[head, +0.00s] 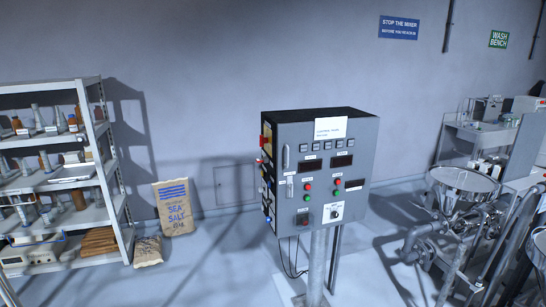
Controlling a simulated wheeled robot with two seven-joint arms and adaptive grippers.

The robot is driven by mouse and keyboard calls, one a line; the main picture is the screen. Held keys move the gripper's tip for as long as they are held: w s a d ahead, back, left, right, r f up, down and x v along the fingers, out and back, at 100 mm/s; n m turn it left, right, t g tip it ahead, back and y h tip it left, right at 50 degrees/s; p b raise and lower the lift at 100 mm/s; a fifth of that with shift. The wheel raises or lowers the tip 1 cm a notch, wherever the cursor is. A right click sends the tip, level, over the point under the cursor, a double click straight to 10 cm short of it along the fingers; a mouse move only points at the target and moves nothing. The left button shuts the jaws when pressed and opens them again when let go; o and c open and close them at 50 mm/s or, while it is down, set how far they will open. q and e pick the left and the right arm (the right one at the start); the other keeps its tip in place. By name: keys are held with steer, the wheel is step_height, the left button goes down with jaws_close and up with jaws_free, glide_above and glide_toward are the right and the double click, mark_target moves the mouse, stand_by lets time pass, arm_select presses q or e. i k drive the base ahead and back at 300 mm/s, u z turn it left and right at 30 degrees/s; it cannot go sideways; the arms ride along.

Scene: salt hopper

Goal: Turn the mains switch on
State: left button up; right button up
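A grey control cabinet (362,165) stands on a post in the middle of the head view. Its front carries dark displays, red and green buttons, a row of small square switches and a tall handle at its left edge. A black rotary knob on a white plate (335,212) sits low on the front. A red and yellow fitting (265,142) is on the cabinet's left side, seen edge-on. I cannot read which control is labelled as the mains switch, nor its position. Neither of my grippers is in view.
A shelf rack (92,180) with bottles and boxes stands at left, a sea salt sack (174,208) by the wall. A steel hopper (462,182) with pipes is at right, before a wash bench (482,130). Floor is clear between the sack and cabinet. A cable hangs below the cabinet.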

mark_target(263, 141)
steer(key=z, duration=0.05)
steer(key=i, duration=0.15)
steer(key=u, duration=1.25)
steer(key=i, duration=2.8)
steer(key=z, duration=1.55)
